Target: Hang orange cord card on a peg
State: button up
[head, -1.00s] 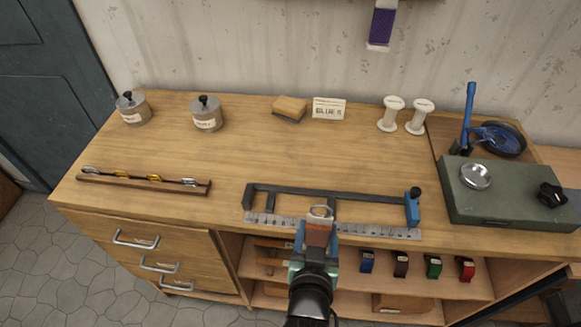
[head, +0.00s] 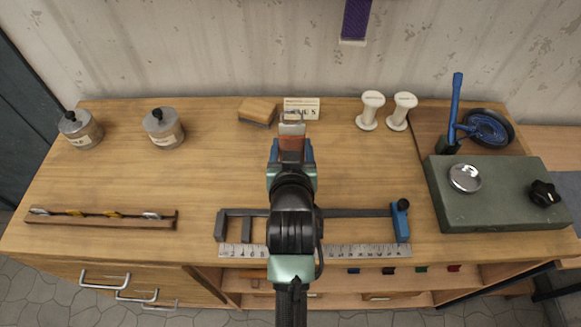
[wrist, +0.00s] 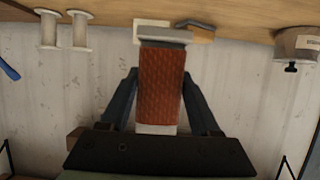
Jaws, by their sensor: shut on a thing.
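My gripper (head: 291,150) is shut on the orange cord card (head: 291,138), held above the middle of the workbench in the head view. In the wrist view the card (wrist: 161,85) is wound with rust-orange cord, with pale ends showing, and sits between my two dark blue fingers (wrist: 160,105). A purple cord card (head: 355,20) hangs on the wall at the top of the head view. The peg that holds it is out of view, and no free peg shows clearly.
The bench (head: 230,180) holds two grey pots (head: 163,128), a tan block (head: 257,111), a small sign (head: 301,108), two white spools (head: 371,110) and a green box (head: 495,195) at right. A dark bar frame (head: 350,212) lies under my arm.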

notch_tip(320, 180, down, 8)
jog(key=shift+s+r, duration=0.1)
dwell(0.4)
jog(key=o, duration=1.4)
